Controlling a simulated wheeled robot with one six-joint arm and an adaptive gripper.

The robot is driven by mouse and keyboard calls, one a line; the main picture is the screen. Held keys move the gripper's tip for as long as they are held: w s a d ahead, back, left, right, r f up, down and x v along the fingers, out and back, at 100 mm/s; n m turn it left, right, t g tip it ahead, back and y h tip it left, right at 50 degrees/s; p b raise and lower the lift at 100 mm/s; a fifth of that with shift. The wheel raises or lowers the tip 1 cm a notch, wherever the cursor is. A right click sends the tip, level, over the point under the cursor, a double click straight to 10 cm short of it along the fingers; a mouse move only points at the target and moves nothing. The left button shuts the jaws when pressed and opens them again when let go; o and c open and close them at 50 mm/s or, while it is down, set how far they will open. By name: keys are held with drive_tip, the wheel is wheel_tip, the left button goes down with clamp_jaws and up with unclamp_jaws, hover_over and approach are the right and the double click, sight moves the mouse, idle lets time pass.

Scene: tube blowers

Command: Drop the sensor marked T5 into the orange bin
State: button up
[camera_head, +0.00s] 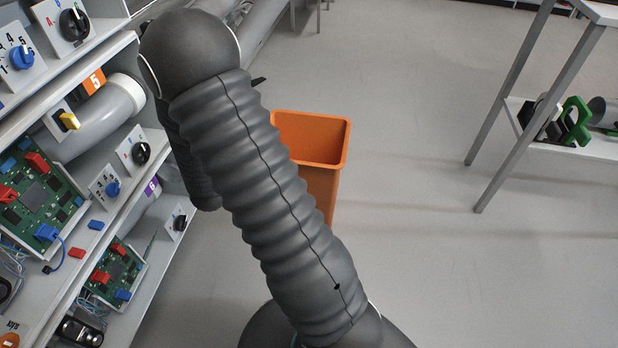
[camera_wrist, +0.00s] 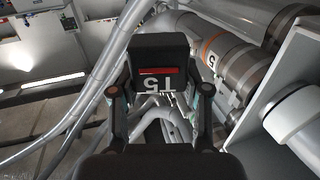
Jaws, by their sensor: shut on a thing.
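The sensor marked T5 (camera_wrist: 160,58) is a black block with a red stripe and white "T5" lettering, seen in the wrist view. My gripper (camera_wrist: 160,92) is shut on it, with one finger on each side. The orange bin (camera_head: 338,150) stands on the floor in the head view, behind my arm, which hides its left part. The bin does not show in the wrist view.
Shelves (camera_head: 150,215) with circuit boards (camera_head: 40,195), knobs and grey tubes line the left. A metal table (camera_head: 560,125) stands at the right. The floor between is clear. In the wrist view, pipes (camera_wrist: 100,80) run close behind the sensor.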

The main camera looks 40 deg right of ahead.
drive_tip(key=s+d+m+g+h+b, duration=0.15)
drive_tip(key=d+m+g+h, duration=0.35)
drive_tip(key=d, duration=0.8)
drive_tip(key=s+d+m+g+h+b, duration=0.1)
drive_tip(key=s+d+m+g+h, duration=0.15)
drive_tip(key=d+m+g, duration=0.75)
drive_tip(key=d+f+n+t+b, duration=0.2)
drive_tip(key=d+f+n+b, duration=0.2)
drive_tip(key=f+n, duration=0.1)
drive_tip(key=shift+f+t, duration=0.3)
drive_tip(key=shift+f, duration=0.5)
drive_tip(key=o, duration=1.2)
drive_tip(key=shift+o, duration=0.2)
wheel_tip(320, 180, up, 10)
